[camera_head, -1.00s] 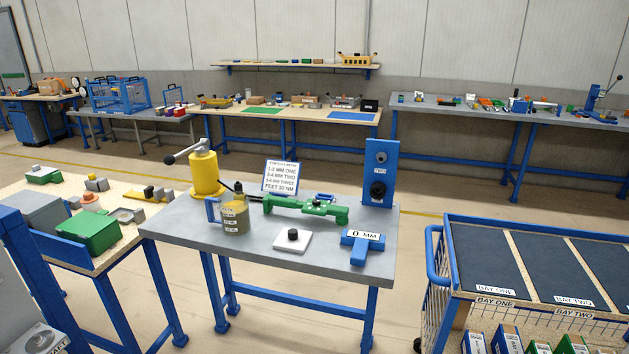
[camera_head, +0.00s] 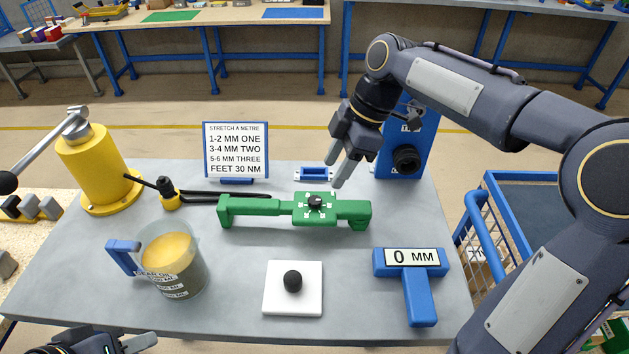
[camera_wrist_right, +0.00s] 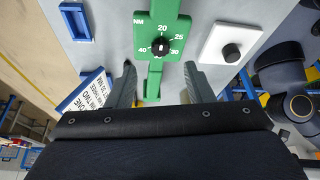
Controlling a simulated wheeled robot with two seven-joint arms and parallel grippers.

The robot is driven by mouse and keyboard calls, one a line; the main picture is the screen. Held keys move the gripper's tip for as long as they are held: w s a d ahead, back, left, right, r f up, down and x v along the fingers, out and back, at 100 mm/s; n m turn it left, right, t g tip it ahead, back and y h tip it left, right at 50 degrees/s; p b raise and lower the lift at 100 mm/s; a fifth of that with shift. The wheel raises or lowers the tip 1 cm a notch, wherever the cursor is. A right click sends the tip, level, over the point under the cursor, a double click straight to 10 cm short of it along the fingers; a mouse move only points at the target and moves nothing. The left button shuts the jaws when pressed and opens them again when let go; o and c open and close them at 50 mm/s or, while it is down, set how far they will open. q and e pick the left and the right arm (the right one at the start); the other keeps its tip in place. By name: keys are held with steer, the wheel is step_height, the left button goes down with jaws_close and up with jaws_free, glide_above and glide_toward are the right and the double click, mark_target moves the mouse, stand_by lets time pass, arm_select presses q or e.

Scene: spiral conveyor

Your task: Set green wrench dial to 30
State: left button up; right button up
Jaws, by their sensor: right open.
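The green wrench (camera_head: 255,206) lies on the grey table, and its square dial plate carries a small black knob (camera_head: 316,202). In the right wrist view the knob (camera_wrist_right: 160,47) sits among the marks 20, 25, 30 and 40; I cannot tell surely which mark it points to. My right gripper (camera_head: 335,172) is open and empty, above and just behind the right part of the wrench. In its wrist view the fingers (camera_wrist_right: 160,84) stand apart, either side of the wrench's green bar. My left gripper (camera_head: 128,346) only partly shows at the bottom left edge.
Around the wrench stand a sign (camera_head: 236,150), a blue post with a black knob (camera_head: 406,158), a gear oil jug (camera_head: 182,278), a white plate with a black knob (camera_head: 275,300), a blue 0 MM gauge (camera_head: 420,298) and a yellow pump (camera_head: 92,170).

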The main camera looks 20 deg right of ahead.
mark_target(317, 199)
steer(key=x, duration=0.7)
steer(key=shift+a+f+b, duration=0.2)
steer(key=shift+f+b, duration=0.1)
steer(key=shift+b, duration=0.05)
steer(key=c, duration=1)
